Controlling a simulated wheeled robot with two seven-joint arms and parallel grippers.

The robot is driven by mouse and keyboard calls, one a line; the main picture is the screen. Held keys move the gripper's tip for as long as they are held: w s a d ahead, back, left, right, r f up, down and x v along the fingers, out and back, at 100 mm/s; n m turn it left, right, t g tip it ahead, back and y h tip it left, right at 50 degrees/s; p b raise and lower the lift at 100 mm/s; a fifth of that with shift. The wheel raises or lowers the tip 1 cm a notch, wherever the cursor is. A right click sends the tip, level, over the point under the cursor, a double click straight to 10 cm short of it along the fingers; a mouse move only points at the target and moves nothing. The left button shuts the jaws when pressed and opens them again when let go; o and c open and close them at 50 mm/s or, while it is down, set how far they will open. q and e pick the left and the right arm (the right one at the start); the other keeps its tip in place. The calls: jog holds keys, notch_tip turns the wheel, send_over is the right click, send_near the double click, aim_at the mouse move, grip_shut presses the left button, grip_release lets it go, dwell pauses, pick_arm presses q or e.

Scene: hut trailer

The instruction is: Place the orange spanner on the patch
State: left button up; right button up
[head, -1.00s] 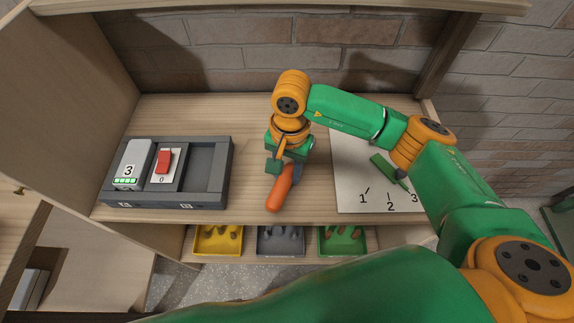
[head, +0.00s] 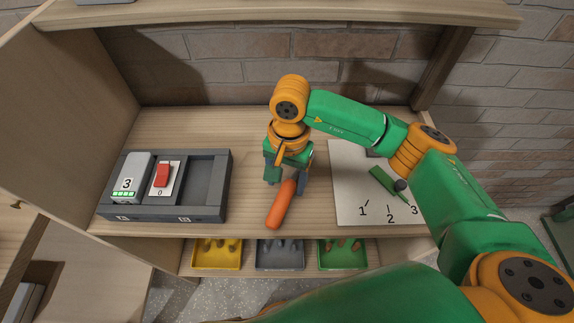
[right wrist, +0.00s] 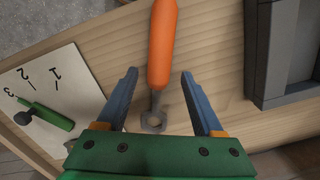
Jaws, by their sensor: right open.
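The orange spanner (head: 280,207) lies on the wooden worktop, its orange handle toward the front edge. In the right wrist view its handle (right wrist: 161,45) points away and its grey ring head lies near the jaws. My right gripper (head: 287,178) is open over the head end of the spanner. In the right wrist view its fingers (right wrist: 160,98) stand apart on either side of the spanner, with clear gaps. I cannot tell which surface is the patch; a white sheet (head: 347,190) marked 1, 2, 3 lies to the right. My left gripper is not in view.
A dark grey tray (head: 207,182) with a numbered block and a red switch sits at left. Yellow (head: 217,262), grey (head: 279,263) and green (head: 342,262) trays sit on the lower shelf. Bare worktop surrounds the spanner.

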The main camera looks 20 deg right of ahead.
aim_at(287, 185)
notch_tip(287, 185, up, 10)
jog(key=b, duration=0.1)
jog(key=shift+w+d, duration=0.2)
jog(key=shift+d, duration=0.05)
jog(key=shift+r, duration=0.1)
